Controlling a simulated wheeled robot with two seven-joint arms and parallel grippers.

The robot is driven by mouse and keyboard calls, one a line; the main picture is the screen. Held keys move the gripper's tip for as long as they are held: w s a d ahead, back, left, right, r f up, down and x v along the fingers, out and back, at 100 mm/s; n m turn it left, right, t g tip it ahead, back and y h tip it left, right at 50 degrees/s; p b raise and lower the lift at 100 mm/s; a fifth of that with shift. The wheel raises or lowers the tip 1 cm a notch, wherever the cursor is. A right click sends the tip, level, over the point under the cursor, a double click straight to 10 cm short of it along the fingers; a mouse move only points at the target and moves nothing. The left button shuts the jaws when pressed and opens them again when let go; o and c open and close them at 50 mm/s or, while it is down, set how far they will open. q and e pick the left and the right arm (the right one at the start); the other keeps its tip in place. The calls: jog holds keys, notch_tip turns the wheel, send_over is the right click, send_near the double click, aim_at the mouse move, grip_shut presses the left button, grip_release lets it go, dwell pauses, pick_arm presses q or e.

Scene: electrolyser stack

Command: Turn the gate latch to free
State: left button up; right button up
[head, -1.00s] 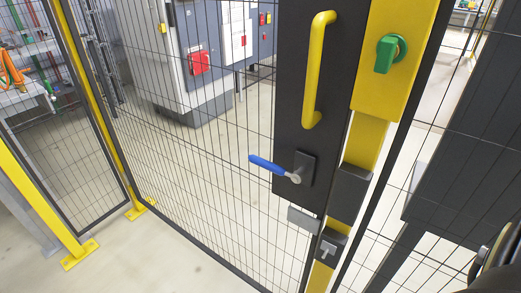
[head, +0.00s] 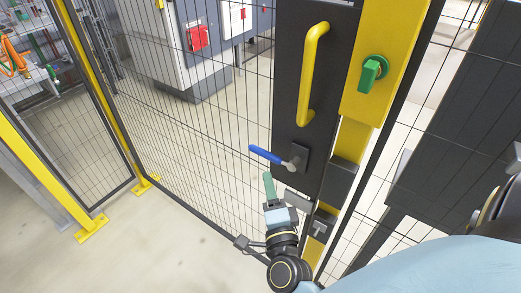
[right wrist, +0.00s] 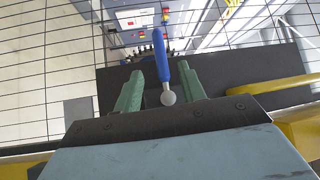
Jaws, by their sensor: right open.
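The blue-handled latch lever (head: 265,154) sits on the dark plate of the gate, below the yellow pull handle. It points left with a slight upward tilt from its grey pivot. My right gripper (head: 270,186) is just below the lever in the head view, its green fingers pointing up. In the right wrist view the right gripper (right wrist: 161,80) is open, and the blue lever (right wrist: 160,58) shows between its two green fingers, with the round pivot close to the palm. I cannot tell whether a finger touches it. My left gripper is out of view.
The yellow pull handle (head: 312,75) and a green knob (head: 371,73) on the yellow post (head: 385,60) are above. A small T-shaped grey handle (head: 319,227) is lower on the post, near my right wrist. Mesh fencing surrounds the gate; the floor at left is clear.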

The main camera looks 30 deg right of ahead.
aim_at(261, 152)
jog(key=x, duration=1.1)
jog(key=shift+w, duration=0.15)
jog(key=shift+c, duration=0.2)
jog(key=shift+f, duration=0.1)
grip_shut()
